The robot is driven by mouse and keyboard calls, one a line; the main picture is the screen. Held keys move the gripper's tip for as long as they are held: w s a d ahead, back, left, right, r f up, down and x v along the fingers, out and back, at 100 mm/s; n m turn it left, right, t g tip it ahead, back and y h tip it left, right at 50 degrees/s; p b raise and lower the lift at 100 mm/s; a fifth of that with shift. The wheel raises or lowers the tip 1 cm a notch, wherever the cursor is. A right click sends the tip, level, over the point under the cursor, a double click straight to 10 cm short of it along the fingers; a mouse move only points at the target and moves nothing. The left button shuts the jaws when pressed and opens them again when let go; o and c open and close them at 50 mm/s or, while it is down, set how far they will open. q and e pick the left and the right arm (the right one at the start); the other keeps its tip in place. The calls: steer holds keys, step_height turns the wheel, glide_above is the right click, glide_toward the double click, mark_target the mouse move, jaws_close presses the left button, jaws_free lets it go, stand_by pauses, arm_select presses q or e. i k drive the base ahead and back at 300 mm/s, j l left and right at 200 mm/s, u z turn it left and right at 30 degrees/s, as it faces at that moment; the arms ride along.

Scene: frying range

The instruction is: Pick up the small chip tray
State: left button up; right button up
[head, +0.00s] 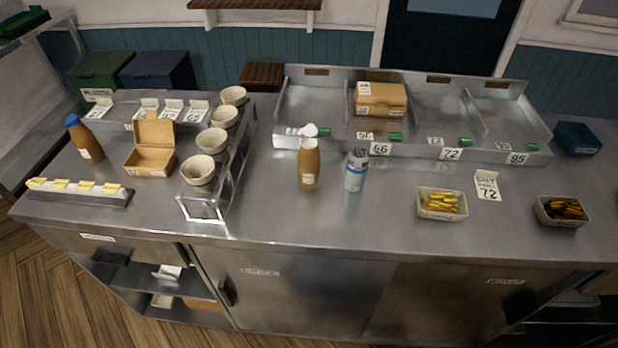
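Two small pale trays with food sit on the steel counter at the right. One tray (441,214) holds yellow chips and stands beside a paper ticket (487,185) marked 72. The other tray (562,220) stands farther right and holds darker brown pieces. The two are close in size, and I cannot tell for certain which one is called the small chip tray. Neither of my grippers shows in the head view.
A brown bottle (309,165) and a blue-and-white shaker (355,172) stand left of the chips. Behind is a divided steel rack (430,105) holding a cardboard box (380,97). Cups (198,171) fill a stand at the left.

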mark_target(551, 211)
steer(key=z, duration=1.45)
